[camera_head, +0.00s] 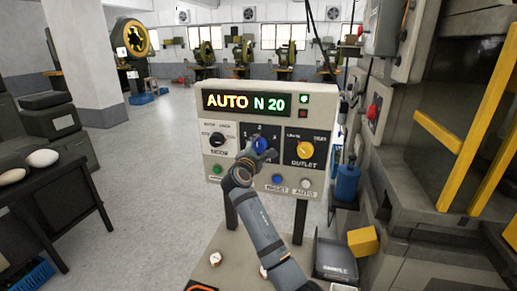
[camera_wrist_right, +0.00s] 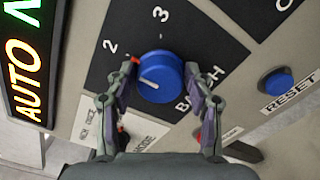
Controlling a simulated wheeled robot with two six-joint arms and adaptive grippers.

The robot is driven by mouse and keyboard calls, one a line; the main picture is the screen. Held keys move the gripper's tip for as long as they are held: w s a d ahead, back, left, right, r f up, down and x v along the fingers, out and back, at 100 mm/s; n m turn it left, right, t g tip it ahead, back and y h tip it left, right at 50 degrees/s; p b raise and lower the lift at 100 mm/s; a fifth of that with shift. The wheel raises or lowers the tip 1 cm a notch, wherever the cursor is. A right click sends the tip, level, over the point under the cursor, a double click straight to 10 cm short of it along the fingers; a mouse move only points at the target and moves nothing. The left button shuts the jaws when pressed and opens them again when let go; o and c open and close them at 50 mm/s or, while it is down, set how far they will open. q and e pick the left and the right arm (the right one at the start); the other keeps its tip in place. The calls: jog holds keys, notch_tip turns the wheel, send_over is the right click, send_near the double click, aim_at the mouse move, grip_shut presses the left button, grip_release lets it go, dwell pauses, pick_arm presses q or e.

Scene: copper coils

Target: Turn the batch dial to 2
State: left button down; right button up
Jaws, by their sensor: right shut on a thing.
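The batch dial (camera_head: 261,145) is a blue round knob on a black plate in the middle of the control panel. In the right wrist view the dial (camera_wrist_right: 160,76) sits between my right fingers, with a "2" at its upper left, a "3" above it and "BATCH" at its lower right. A short white line shows on the dial face, off the "2" and on the lower left. My right gripper (camera_head: 257,153) is shut on the dial; its fingertips also show in the wrist view (camera_wrist_right: 162,72). Any mark behind the left finger is hidden. My left gripper is not in view.
The panel display (camera_head: 246,103) reads "AUTO N 20". A mode selector (camera_head: 217,139) is left of the dial and a yellow outlet knob (camera_head: 305,149) right of it. A blue reset button (camera_head: 278,179) is below. A yellow-barred machine stands at right.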

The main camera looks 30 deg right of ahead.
jog(key=o, duration=1.2)
jog(key=v, duration=0.7)
jog(key=shift+s+a, duration=0.15)
jog(key=shift+a, duration=0.05)
